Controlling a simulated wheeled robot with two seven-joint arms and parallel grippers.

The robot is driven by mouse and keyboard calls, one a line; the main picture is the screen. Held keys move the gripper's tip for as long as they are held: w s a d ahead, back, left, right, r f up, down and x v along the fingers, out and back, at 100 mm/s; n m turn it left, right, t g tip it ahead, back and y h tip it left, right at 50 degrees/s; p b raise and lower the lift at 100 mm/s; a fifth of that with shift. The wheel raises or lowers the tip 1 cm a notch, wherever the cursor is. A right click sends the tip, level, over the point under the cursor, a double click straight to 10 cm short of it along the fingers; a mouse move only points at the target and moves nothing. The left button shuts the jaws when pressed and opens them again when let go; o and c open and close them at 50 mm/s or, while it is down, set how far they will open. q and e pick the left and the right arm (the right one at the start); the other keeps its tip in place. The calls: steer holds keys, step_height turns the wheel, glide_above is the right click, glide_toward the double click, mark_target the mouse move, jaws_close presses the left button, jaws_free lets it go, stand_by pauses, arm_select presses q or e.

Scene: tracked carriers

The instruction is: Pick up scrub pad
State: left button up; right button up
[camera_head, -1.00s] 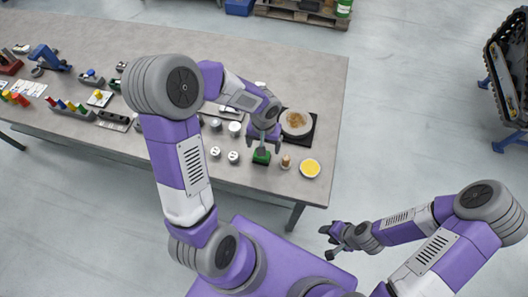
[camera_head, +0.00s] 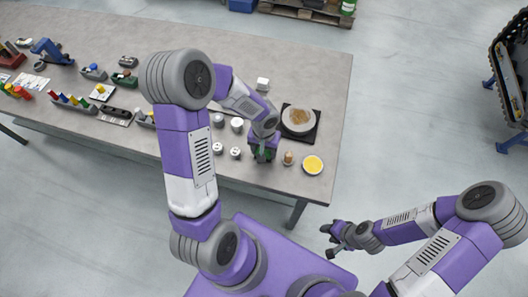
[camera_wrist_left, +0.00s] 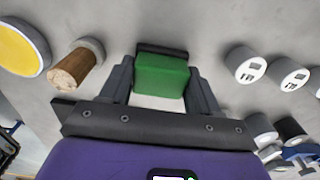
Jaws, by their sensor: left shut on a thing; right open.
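The scrub pad (camera_wrist_left: 161,76) is a green block with a dark far edge, seen between the two fingers of my left gripper (camera_wrist_left: 162,80) in the left wrist view. The left gripper is shut on it. In the head view my left gripper (camera_head: 263,154) is over the table near its front edge, and only a little green of the pad shows beneath it. I cannot tell whether the pad touches the table. My right gripper (camera_head: 333,240) is open and empty, off the table over the floor at the lower right.
A wooden-topped piece (camera_head: 288,158) and a yellow-filled round dish (camera_head: 313,165) stand right of the left gripper. Behind is a round plate (camera_head: 298,121) on a black square. White cylinders (camera_head: 235,152) stand to the left. The table's front edge is close.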

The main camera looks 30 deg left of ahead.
arm_select(q)
steer(key=shift+r, duration=0.1)
step_height(320, 180, up, 10)
steer(key=shift+f+p, duration=0.1)
steer(key=shift+p, duration=0.9)
